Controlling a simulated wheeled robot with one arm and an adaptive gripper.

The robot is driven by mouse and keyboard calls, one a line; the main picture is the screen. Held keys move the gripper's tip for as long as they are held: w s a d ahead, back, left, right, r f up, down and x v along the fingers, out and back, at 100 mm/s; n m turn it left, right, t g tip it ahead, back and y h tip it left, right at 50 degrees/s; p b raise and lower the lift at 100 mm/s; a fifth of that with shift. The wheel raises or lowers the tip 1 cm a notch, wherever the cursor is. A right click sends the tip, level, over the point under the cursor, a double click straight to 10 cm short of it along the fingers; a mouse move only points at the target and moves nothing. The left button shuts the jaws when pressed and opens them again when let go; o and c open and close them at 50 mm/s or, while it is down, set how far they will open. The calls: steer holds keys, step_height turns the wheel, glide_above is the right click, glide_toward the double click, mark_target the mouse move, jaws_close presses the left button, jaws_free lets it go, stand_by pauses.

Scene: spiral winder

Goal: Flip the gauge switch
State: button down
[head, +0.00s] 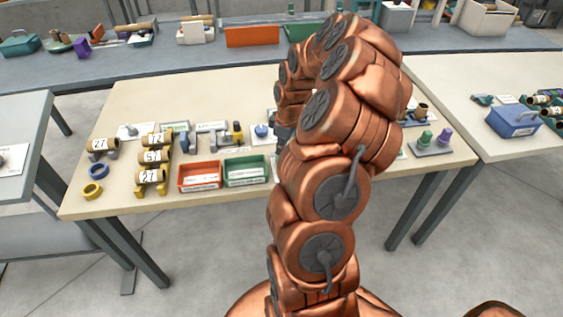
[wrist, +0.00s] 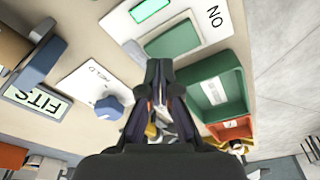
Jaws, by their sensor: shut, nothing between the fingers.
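In the wrist view, a blue knob (wrist: 108,107) sits on a white plate (wrist: 84,80) whose lettering seems to read HELD. Another white plate, marked NO (wrist: 215,15), carries a green block (wrist: 172,38) and a lit green rectangle (wrist: 150,9). No label names the gauge switch, so I cannot tell which part it is. My gripper (wrist: 159,68) is shut and empty, its tips in front of the green block's lower edge. I cannot tell whether they touch it. In the head view the blue knob (head: 261,131) shows left of my arm, which hides most of my gripper.
A green tray (head: 246,182) and a red tray (head: 199,187) stand near the table's front edge. Labelled rolls (head: 152,177) and rings (head: 92,189) lie at left. Green and purple pegs (head: 444,137) stand at right. A FITS display (wrist: 38,100) is left of the knob.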

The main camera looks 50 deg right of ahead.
steer(key=shift+f+b, duration=0.65)
steer(key=shift+f, duration=0.35)
stand_by(0.7)
steer(key=shift+r, duration=3.5)
